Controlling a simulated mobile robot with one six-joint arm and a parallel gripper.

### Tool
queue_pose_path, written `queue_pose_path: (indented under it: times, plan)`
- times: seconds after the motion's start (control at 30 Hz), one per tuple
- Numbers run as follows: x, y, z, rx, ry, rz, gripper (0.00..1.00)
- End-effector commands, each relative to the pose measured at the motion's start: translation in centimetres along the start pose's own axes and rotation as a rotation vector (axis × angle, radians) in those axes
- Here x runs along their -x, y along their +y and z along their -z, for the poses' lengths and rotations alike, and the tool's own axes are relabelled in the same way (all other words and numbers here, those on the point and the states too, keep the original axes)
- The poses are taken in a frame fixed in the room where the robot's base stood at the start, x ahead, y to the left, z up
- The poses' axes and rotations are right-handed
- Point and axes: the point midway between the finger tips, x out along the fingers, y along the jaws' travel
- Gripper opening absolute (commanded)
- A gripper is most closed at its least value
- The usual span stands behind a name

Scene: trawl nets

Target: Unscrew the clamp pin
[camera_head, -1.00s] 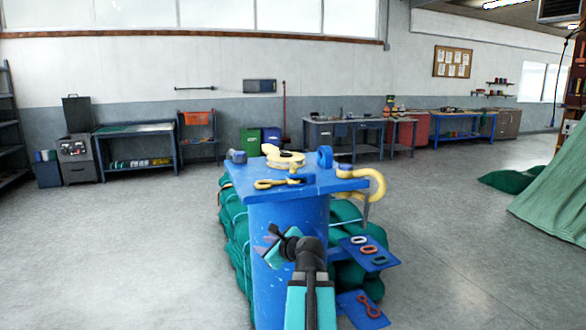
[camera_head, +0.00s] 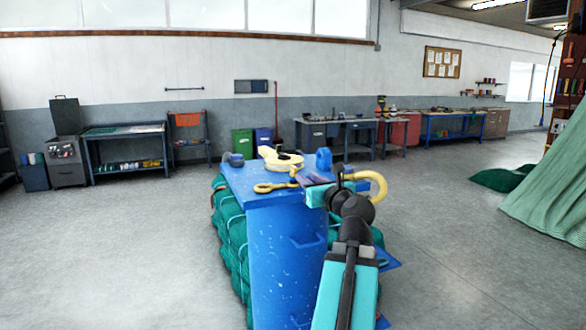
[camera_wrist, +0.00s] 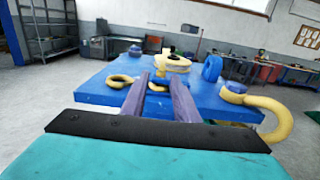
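A yellow ring-ended pin (camera_head: 270,187) lies at the front edge of the blue stand's top (camera_head: 238,177); it looks like the clamp pin, though I cannot be sure. Its ring also shows in the wrist view (camera_wrist: 121,80), left of my fingers. A yellow clamp-like piece (camera_head: 283,160) sits behind it and appears beyond my fingertips in the wrist view (camera_wrist: 173,63). My gripper (camera_wrist: 160,80) has its two purple-grey fingers apart, with nothing clearly held between them. In the head view my gripper (camera_head: 312,180) is over the top's front right, right of the ring. The pin's right end is partly hidden.
A blue upright lug (camera_head: 324,160) stands at the top's back right, and a yellow hook (camera_head: 377,186) juts from its right side. A dark blue round piece (camera_head: 234,159) sits at the back left. Green net bundles (camera_head: 229,236) surround the stand. Open floor lies left.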

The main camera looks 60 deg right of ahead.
Motion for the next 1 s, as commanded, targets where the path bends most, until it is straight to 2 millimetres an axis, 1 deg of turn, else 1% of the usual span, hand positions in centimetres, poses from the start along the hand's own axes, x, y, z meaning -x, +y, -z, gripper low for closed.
queue_pose_path:
  times: [0.1,0.37,1.0]
  plan:
    - [0.1,-0.5,0.0,0.001,0.001,0.007,0.27]
    - [0.1,-0.9,-0.1,0.001,0.001,0.012,0.27]
    - [-1.8,-1.1,-0.3,0.001,0.002,0.012,0.27]
